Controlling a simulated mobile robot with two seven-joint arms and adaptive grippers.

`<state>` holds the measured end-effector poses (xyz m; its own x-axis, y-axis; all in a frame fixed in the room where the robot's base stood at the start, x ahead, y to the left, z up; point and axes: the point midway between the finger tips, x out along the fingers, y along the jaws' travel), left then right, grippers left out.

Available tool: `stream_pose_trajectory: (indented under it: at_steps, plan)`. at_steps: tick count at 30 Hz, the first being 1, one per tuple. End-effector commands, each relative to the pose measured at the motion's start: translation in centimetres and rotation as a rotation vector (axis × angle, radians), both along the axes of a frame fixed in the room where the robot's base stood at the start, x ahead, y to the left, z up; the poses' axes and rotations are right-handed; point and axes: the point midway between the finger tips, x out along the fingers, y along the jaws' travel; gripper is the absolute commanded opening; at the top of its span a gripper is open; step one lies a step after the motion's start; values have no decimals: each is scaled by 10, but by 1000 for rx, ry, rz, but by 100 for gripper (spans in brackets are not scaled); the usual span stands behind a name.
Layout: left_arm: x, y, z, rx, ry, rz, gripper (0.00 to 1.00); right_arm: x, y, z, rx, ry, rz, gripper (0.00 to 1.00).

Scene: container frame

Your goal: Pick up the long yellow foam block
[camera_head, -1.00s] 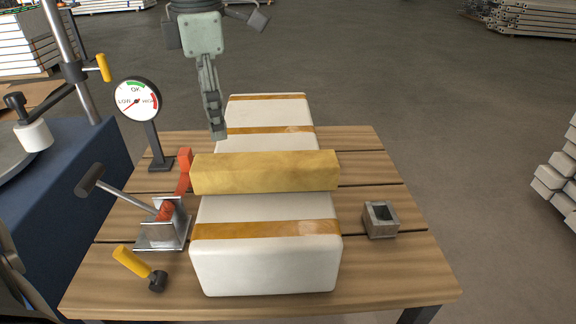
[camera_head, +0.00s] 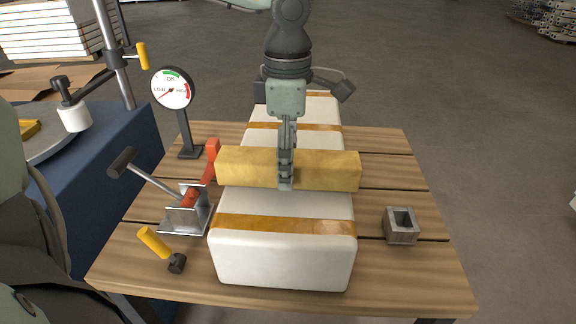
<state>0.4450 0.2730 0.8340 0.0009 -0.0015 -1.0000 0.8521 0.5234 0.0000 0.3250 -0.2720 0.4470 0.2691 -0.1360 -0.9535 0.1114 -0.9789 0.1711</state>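The long yellow foam block (camera_head: 325,171) lies crosswise on top of a long white box with orange tape bands (camera_head: 285,255). The far finger is hidden, so I cannot tell whether the fingers press on the block. The block still rests on the box.
A wooden table (camera_head: 400,275) carries the box. A grey square block (camera_head: 402,226) lies to the right.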

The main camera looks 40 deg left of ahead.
Motion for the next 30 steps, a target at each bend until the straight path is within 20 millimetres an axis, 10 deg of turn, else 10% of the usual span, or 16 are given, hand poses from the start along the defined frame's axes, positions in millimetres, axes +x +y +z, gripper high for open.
stream_pose_trajectory:
  at_steps: [5,16,30]
  plan:
    - [0,0,0,0,0,0,72,1,1,0,1,-3,1,40]
    - [0,0,0,0,0,0,27,4,4,5,6,-13,1,40]
    - [1,0,15,2,-3,0,27,3,3,3,5,-9,1,40]
